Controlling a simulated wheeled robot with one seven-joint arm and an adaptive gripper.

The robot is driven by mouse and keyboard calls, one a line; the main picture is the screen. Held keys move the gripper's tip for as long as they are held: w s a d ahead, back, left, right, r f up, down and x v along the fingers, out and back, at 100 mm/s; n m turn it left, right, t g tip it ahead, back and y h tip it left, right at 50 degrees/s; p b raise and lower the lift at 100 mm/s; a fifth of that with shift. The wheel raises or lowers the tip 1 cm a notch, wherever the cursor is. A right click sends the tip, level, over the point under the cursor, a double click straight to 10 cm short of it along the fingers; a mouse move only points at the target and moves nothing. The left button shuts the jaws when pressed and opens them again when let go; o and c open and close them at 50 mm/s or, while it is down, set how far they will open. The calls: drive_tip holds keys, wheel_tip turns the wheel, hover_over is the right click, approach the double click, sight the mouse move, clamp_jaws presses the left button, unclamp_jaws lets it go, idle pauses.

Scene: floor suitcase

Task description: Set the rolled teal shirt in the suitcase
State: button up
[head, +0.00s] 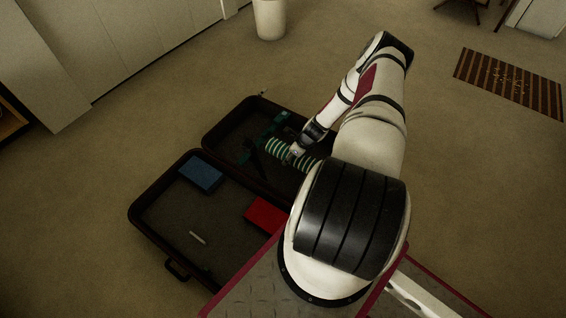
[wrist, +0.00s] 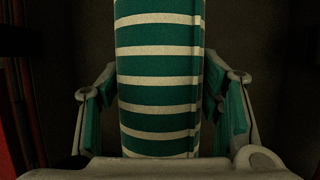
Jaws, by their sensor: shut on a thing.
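The rolled teal shirt (wrist: 158,75) has cream stripes and fills the middle of the wrist view, lengthwise between the two fingers of my gripper (wrist: 160,105). My gripper is shut on it. In the head view the striped shirt (head: 277,148) shows over the far half of the open suitcase (head: 226,128), partly hidden by my gripper (head: 271,136) and arm. I cannot tell whether the shirt touches the suitcase floor. The suitcase is dark and lies open on the carpet.
The near suitcase half holds a folded blue item (head: 201,173), a red item (head: 264,213) partly behind my arm, and a small pale stick (head: 197,237). Its middle is bare. A white bin (head: 269,20) and a striped mat (head: 511,84) stand well away.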

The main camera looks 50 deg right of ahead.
wheel_tip(320, 180, down, 9)
drive_tip(key=b, duration=0.4)
drive_tip(key=shift+f, duration=0.15)
drive_tip(key=o, duration=1.3)
